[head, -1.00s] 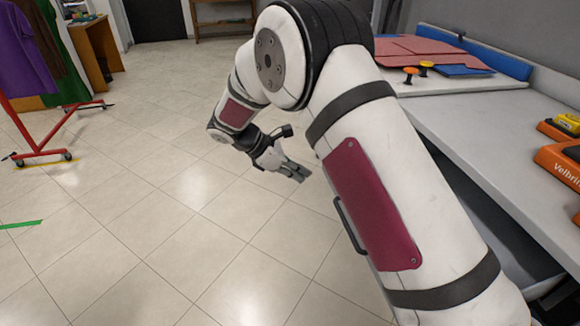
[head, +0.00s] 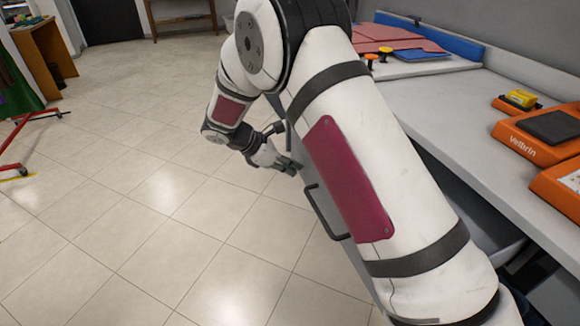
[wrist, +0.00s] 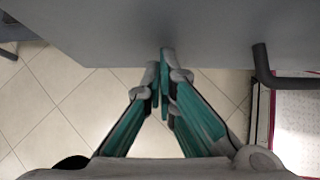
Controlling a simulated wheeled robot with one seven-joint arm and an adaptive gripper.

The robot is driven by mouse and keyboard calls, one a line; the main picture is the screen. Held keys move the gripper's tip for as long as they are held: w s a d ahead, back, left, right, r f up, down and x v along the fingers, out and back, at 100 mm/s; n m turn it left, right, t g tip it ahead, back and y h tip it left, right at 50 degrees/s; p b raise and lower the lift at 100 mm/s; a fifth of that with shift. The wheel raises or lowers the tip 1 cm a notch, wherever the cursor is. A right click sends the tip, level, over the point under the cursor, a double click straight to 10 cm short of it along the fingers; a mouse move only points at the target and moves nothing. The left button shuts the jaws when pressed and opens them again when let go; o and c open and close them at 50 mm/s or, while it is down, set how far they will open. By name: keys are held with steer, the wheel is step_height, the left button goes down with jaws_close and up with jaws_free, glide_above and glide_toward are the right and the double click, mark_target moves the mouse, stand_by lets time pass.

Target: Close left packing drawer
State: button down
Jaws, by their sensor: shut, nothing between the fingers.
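The grey drawer front (head: 316,205) with a dark bar handle (head: 325,212) shows at the left edge of my arm in the head view. It stands out from beneath the counter; my arm hides most of the drawer. In the wrist view the grey front (wrist: 205,35) spans the top, with the handle (wrist: 264,66) at right. My gripper (head: 292,168) is shut and empty, beside the front, left of and beyond the handle in the head view. Its fingertips (wrist: 163,62) overlap the front's lower edge in the wrist view; I cannot tell whether they touch it.
The counter (head: 440,105) runs along the right, with orange Velbrin devices (head: 540,135) on it. Pink folded sheets (head: 390,38) and orange-topped knobs lie at its far end. A red rack (head: 22,135) stands at far left. The tiled floor (head: 150,210) between is clear.

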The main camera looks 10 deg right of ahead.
steer(key=w+d, duration=0.1)
steer(key=d, duration=0.9)
steer(key=w+d, duration=0.2)
steer(key=d, duration=0.8)
steer(key=w+d+p, duration=0.1)
steer(key=w+d, duration=0.1)
steer(key=d, duration=0.8)
steer(key=shift+w+d, duration=0.15)
steer(key=shift+d, duration=0.1)
steer(key=shift+d, duration=0.1)
steer(key=a, duration=0.4)
steer(key=shift+s+a+p, duration=0.15)
steer(key=shift+s+p, duration=0.15)
steer(key=shift+p, duration=0.1)
steer(key=p+v, duration=0.1)
steer(key=v, duration=0.9)
steer(key=shift+a, duration=0.2)
